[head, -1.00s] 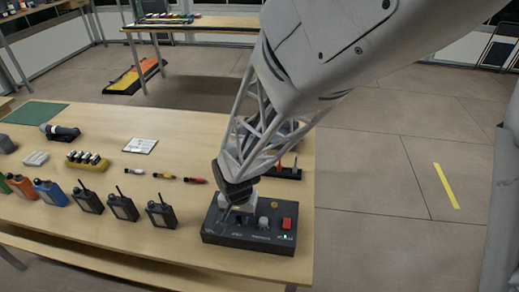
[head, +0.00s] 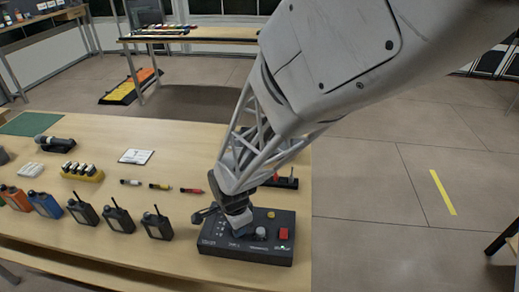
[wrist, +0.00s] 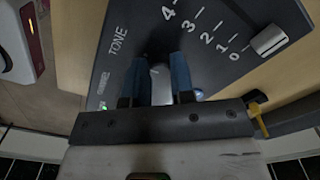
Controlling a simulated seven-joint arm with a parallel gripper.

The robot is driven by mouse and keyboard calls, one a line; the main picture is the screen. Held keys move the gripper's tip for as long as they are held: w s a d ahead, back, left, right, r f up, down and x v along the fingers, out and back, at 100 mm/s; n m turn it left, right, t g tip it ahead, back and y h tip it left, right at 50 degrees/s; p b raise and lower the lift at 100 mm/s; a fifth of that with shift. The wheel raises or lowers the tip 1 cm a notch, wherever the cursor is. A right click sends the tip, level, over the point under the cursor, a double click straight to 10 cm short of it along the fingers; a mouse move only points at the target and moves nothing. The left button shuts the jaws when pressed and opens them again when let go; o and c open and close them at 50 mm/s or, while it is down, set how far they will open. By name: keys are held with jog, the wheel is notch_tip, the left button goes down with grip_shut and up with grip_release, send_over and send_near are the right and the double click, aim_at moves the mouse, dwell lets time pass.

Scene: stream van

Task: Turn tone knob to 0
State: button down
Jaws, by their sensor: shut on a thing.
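The dark control box (head: 270,255) stands at the table's front right. In the wrist view the word TONE is printed on its panel (wrist: 118,70). My gripper (head: 238,230) is down on the left half of the box. In the wrist view my gripper's blue fingers (wrist: 163,75) are shut on the grey tone knob (wrist: 160,72), one finger on each side. The pointer mark of this knob cannot be made out. A printed row of numbers from 4 to 0 runs beside it. A pale control cap (wrist: 270,40) sits near the 0.
On the same box are a grey knob (head: 261,233), a red button (head: 283,234) and a small yellow part (head: 271,214). Several radios (head: 117,218) stand to the left, with colored markers (head: 160,186) behind. Bare floor lies right of the table.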

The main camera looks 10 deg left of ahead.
jog(key=shift+m, duration=0.6)
jog(key=c, duration=1)
grip_release()
jog(key=shift+r, duration=0.1)
jog(key=shift+r, duration=3.85)
